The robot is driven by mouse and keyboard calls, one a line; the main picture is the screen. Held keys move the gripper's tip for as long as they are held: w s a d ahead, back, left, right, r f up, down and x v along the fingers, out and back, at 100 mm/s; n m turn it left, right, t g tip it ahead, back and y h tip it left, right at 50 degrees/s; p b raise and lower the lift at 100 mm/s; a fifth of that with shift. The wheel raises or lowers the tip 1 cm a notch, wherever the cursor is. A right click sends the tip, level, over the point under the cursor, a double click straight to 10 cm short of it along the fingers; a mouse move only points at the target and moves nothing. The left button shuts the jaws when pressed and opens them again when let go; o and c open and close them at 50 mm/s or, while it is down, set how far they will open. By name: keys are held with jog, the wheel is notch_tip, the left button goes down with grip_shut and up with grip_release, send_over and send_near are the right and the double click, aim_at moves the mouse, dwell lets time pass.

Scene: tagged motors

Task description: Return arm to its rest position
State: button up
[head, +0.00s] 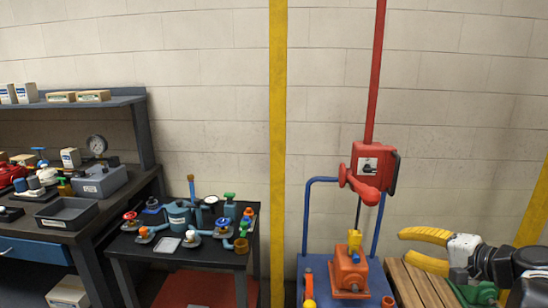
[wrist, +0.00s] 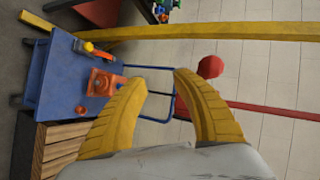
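My gripper (head: 424,249) is at the right of the head view, with its two yellow fingers spread apart and pointing left. In the wrist view my gripper (wrist: 160,82) also shows open, with nothing between the fingertips. The forearm behind it is dark and partly cut off by the right edge of the head view. An orange motor (head: 350,272) with a yellow top sits on a blue cart (head: 318,263), left of my gripper and apart from it. The motor (wrist: 103,83) and the cart (wrist: 52,85) also show in the wrist view.
A wooden slatted surface (head: 412,290) lies below my gripper. A red switch box (head: 372,167) on a red pole stands behind the cart. A yellow post (head: 278,150) rises left of it. A dark table (head: 190,252) with several valves and a workbench (head: 75,232) stand at left.

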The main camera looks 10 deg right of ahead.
jog(key=s+a+f+n+g, duration=0.2)
jog(key=a+n+g, duration=0.1)
jog(key=a, duration=0.7)
jog(key=s+a+f+n+g+h, duration=0.1)
jog(key=s+a+n+h, duration=0.1)
jog(key=s+a+n, duration=0.2)
jog(key=s+a+f+n+g+h, duration=0.1)
jog(key=s+a+f+n+h, duration=0.1)
jog(key=s+a+n, duration=0.3)
jog(key=shift+s+a+f+n+h, duration=0.25)
jog(key=shift+s+a+n+h, duration=0.05)
jog(key=shift+s+a, duration=0.95)
